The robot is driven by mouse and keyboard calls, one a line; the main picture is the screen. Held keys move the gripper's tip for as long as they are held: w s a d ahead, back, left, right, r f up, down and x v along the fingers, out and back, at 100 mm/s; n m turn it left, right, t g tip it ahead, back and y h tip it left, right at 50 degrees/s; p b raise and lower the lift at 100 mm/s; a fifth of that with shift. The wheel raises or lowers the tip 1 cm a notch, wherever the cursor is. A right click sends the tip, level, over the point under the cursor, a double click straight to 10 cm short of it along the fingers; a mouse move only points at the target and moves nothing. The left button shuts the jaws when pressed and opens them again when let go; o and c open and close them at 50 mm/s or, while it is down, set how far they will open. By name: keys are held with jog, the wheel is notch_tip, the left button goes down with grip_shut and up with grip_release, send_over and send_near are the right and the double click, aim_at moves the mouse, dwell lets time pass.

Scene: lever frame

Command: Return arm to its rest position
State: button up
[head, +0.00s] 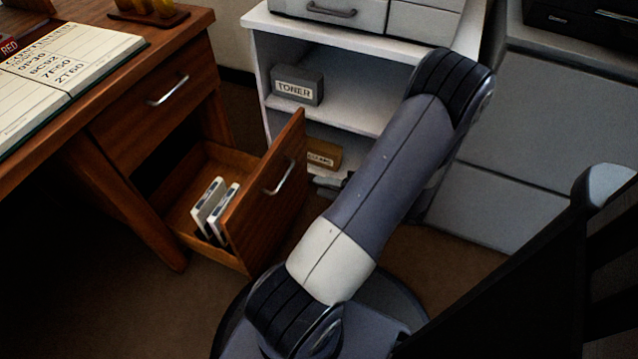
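My arm rises from its base at the bottom middle of the head view to a bent elbow at the upper right. Part of a further link shows behind it, running down from the elbow. My gripper cannot be made out; the arm covers the area behind it. Left of the arm, the lower desk drawer (233,247) is pulled open. Some white, card-like items (212,212) stand upright inside it. The upper desk drawer (150,105) is shut.
A white shelf unit (345,112) stands behind the arm, with a grey TONER box (298,86) and a small brown labelled box (323,154). Grey cabinets (530,120) stand at the right. An open book (62,72) lies on the wooden desk (172,28). Brown floor (455,258) shows right of the arm.

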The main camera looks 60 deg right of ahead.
jog(key=shift+w, duration=0.1)
jog(key=b+x, duration=0.2)
jog(key=x, duration=0.9)
jog(key=shift+b, duration=0.4)
jog(key=shift+a+r, duration=0.1)
